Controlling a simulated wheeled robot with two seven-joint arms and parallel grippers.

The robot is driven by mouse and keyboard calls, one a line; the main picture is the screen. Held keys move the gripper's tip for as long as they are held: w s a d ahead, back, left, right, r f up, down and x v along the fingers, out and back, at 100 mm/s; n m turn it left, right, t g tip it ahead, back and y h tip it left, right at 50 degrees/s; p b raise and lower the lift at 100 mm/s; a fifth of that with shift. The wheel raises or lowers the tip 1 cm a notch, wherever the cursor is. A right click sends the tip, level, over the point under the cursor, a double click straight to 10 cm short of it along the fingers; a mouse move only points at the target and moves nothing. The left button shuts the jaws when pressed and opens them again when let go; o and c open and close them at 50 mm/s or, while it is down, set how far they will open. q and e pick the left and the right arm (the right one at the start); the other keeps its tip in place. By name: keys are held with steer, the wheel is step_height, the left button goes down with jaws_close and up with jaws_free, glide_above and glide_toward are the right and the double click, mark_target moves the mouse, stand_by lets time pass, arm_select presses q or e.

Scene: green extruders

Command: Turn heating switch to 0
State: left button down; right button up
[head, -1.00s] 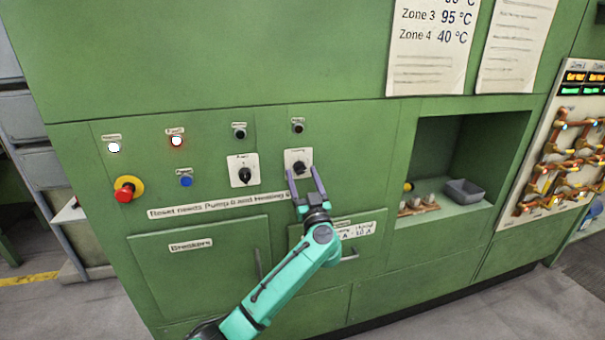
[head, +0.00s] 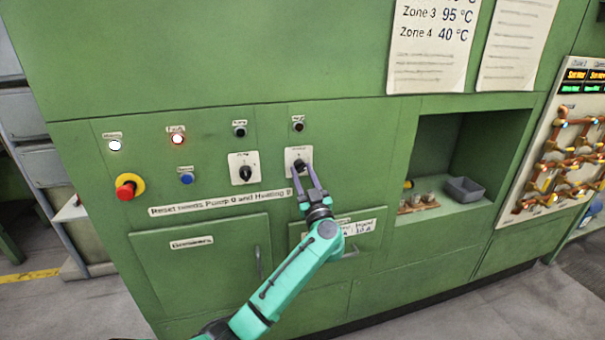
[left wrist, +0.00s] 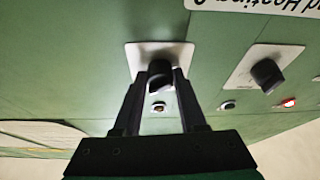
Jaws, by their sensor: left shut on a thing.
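The heating switch is a black rotary knob (left wrist: 160,75) on a white square plate (head: 291,154), the right one of two such plates on the green panel. My left gripper (head: 303,174) is shut on this knob, with one finger on each side of it. The left wrist view shows the fingers reaching up to the knob from below. The fingers partly cover the knob in the head view, and I cannot read its markings. The pump switch (head: 246,173), a similar black knob, is to its left. My right gripper is not in view.
A red emergency button (head: 127,187) on a yellow ring, a blue button (head: 187,179) and lamps sit at the left. Below are the breaker door (head: 205,275) and handles. At the right, an open recess holds a grey bin (head: 465,189).

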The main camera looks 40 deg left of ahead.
arm_select(q)
steer(key=n+g, duration=0.1)
steer(key=n, duration=0.1)
steer(key=n+g, duration=0.1)
steer(key=n, duration=0.1)
steer(key=n+g+y, duration=0.1)
steer(key=n, duration=0.2)
steer(key=shift+w+d+g, duration=0.2)
steer(key=shift+w+g, duration=0.05)
steer(key=shift+g, duration=0.05)
steer(key=n+g, duration=0.1)
steer(key=n, duration=0.1)
steer(key=n+g, duration=0.1)
steer(key=n, duration=0.2)
steer(key=n+g, duration=0.1)
steer(key=n, duration=0.1)
steer(key=shift+w+r, duration=0.15)
steer(key=shift+r, duration=0.1)
steer(key=shift+n, duration=0.4)
steer(key=shift+c, duration=2.3)
jaws_free()
steer(key=v, duration=0.7)
steer(key=shift+d+p, duration=0.35)
steer(key=shift+p, duration=0.1)
